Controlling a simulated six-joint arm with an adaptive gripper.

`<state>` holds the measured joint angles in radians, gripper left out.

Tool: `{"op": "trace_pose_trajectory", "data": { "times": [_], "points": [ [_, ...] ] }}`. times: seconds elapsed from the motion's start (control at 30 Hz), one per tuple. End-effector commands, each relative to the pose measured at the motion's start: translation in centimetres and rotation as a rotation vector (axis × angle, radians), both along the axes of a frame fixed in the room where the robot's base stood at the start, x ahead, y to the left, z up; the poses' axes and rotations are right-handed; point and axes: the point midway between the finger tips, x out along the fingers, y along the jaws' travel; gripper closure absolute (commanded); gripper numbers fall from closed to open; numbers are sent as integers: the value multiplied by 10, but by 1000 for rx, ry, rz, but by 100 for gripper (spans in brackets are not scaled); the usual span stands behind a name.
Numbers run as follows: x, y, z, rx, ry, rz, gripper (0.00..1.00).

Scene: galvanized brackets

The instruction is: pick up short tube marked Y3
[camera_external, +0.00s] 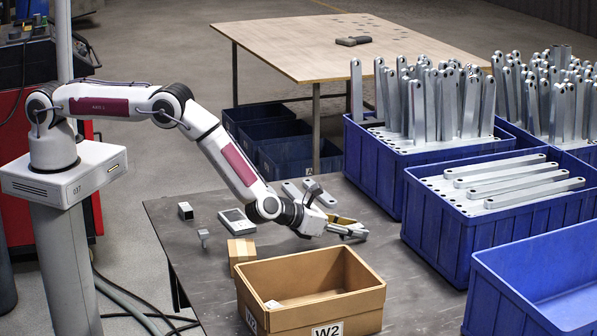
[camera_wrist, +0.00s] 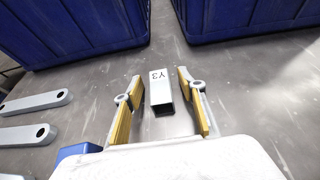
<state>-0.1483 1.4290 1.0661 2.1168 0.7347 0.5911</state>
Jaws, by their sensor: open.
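The short tube marked Y3 (camera_wrist: 160,90) is a grey square tube with a white marked face. In the wrist view it lies on the dark table between the two yellow-padded fingers of my gripper (camera_wrist: 160,84). The fingers are open, one on each side, with a visible gap to the tube on both sides. In the external view my gripper (camera_external: 346,229) is low over the table behind the cardboard box. I cannot make out the tube clearly there.
Flat brackets (camera_wrist: 36,102) lie left of my gripper in the wrist view. Blue crates of brackets (camera_external: 437,220) stand along the right. An open cardboard box marked W2 (camera_external: 327,311) is in front, with a small carton (camera_external: 241,253) behind it. A flat device (camera_external: 237,221) lies further left.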

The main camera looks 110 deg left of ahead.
Motion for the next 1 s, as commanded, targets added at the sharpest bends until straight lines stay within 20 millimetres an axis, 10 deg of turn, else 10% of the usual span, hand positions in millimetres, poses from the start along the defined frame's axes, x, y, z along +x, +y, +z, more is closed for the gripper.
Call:
{"op": "trace_pose_trajectory", "data": {
  "times": [0.37, 0.53, 1.0],
  "points": [
    [0, 0, 0, 0, 0, 0, 60],
    [0, 0, 0, 0, 0, 0, 99],
    [0, 0, 3, 1, -1, 0, 100]
  ]
}}
